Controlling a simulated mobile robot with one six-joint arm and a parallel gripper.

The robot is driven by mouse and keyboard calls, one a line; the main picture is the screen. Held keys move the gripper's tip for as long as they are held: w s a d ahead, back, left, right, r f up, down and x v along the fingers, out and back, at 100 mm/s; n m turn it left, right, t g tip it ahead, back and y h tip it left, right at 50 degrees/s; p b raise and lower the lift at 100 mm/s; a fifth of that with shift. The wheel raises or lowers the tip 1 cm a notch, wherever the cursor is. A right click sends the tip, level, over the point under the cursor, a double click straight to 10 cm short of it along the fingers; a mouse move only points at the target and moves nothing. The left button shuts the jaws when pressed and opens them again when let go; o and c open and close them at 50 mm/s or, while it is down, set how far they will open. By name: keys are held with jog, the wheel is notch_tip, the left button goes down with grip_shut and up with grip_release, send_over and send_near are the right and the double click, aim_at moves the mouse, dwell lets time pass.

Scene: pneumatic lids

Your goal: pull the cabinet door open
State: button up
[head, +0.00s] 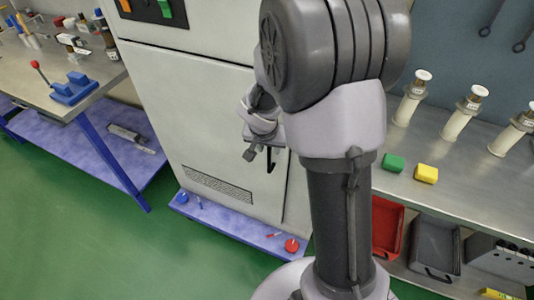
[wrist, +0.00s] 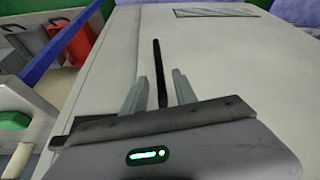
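The pale grey cabinet door (head: 205,120) fills the cabinet front in the head view, with a vent grille low down. It looks shut, its right edge along a dark seam. The same door panel (wrist: 235,70) fills most of the wrist view. A black upright bar handle (wrist: 157,62) is on the door near that edge; its lower end shows in the head view (head: 271,162). My gripper (wrist: 158,92) is open, one finger on each side of the handle, with gaps visible on both sides. In the head view my arm hides part of the gripper and handle.
A steel bench (head: 455,180) with white cylinders and green and yellow blocks is at right, above red and grey bins. A workbench (head: 60,90) with blue legs stands at left. A blue plinth ledge (head: 225,215) runs below the door. Green floor in front is clear.

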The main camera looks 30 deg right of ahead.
aim_at(270, 153)
jog(key=b+x, duration=0.1)
jog(key=x, duration=0.5)
jog(key=shift+r+b, duration=0.1)
jog(key=shift+b, duration=0.25)
grip_shut()
dwell(1.0)
